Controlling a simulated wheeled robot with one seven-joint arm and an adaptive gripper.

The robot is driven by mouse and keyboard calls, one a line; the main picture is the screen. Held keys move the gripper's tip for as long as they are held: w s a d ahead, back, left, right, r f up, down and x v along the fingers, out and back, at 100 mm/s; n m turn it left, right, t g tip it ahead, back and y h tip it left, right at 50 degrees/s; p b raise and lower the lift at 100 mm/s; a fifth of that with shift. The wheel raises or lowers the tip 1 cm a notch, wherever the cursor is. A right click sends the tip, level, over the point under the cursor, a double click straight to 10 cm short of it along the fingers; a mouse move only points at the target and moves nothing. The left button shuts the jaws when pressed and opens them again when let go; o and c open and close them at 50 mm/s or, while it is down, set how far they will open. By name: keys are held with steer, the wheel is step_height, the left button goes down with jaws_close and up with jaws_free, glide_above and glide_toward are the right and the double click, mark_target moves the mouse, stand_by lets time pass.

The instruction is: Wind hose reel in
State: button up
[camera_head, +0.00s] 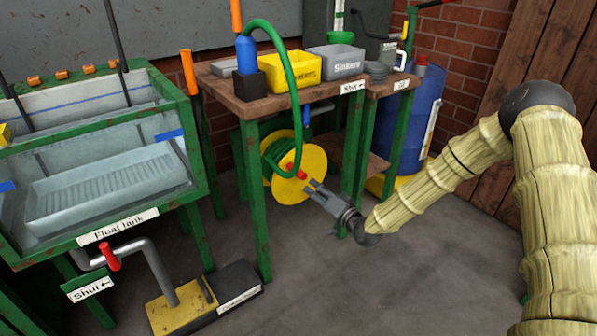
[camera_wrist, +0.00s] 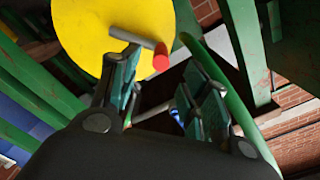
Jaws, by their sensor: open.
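The hose reel has a yellow disc (camera_head: 315,158) and a coil of green hose (camera_head: 277,156), and stands beneath the brown worktop. A red knob (camera_head: 302,175) shows on its near face. In the wrist view, the yellow disc (camera_wrist: 95,22) fills the upper left, and a grey crank handle (camera_wrist: 130,37) ends in the red knob (camera_wrist: 160,57). My gripper (camera_head: 314,188) is open beside the lower right of the reel. In the wrist view its fingers (camera_wrist: 165,85) are spread, with the knob just beyond the left finger. I cannot tell whether they touch.
A green table leg (camera_head: 348,180) stands close to the right of my gripper. The brown worktop (camera_head: 225,90) is above the reel and carries a yellow bin (camera_head: 290,75) and a grey bin (camera_head: 335,62). A blue barrel (camera_head: 420,110) stands behind right. The floor (camera_head: 330,280) in front is clear.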

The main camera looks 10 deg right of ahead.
mark_target(298, 172)
steer(key=w+a+n, duration=0.1)
steer(key=w+n, duration=0.2)
steer(key=w+a+n+b, duration=0.1)
steer(key=w+a+n, duration=0.1)
steer(key=w+n, duration=0.2)
steer(key=w+a+r+n, duration=0.1)
steer(key=w+n, duration=0.2)
steer(key=shift+w+a+n+b, duration=0.15)
steer(key=shift+w+n+b, duration=0.15)
steer(key=shift+w+b, duration=0.05)
stand_by(0.4)
steer(key=shift+c, duration=0.5)
jaws_close()
